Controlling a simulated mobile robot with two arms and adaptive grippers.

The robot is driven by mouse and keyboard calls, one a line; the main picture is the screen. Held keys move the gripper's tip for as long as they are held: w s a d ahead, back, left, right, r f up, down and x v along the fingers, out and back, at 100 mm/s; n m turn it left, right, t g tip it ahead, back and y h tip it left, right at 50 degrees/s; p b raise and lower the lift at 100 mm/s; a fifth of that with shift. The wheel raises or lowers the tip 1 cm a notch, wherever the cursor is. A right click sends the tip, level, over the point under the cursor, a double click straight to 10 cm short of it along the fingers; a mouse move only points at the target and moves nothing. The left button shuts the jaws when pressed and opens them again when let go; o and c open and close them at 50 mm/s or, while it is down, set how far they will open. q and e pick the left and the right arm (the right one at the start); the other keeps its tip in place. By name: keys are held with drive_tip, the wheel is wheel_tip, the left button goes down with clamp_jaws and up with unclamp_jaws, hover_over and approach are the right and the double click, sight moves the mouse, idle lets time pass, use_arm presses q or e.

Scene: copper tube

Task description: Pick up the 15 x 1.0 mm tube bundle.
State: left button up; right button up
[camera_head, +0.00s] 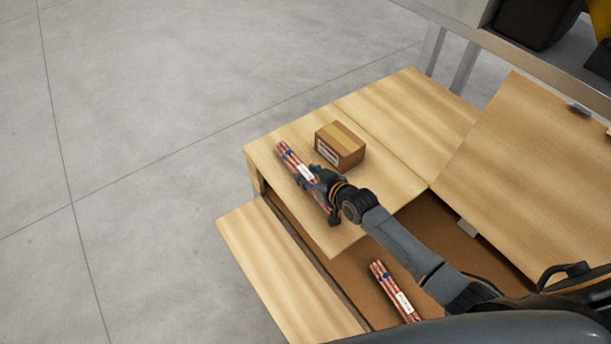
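One copper tube bundle (291,158), with a blue band and a white label, lies along or just above the wooden panel near its left edge. My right gripper (314,181) is at this bundle and covers its nearer part. The fingers are dark and small, so I cannot tell whether they are closed on it or whether it is lifted. A second copper tube bundle (382,276), also with a blue band and white label, is lower down inside the wooden crate. The label print is too small to read on both. My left gripper is not in view.
A small cardboard box (346,150) stands on the panel, right of the upper bundle. The crate's flaps (280,270) are open around a brown interior (350,272). A large wooden lid (535,165) slopes at right. A metal-legged table (466,68) stands behind. Grey floor is clear at left.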

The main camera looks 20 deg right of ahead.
clamp_jaws()
drive_tip(key=shift+r, duration=0.1)
drive_tip(key=shift+r, duration=0.1)
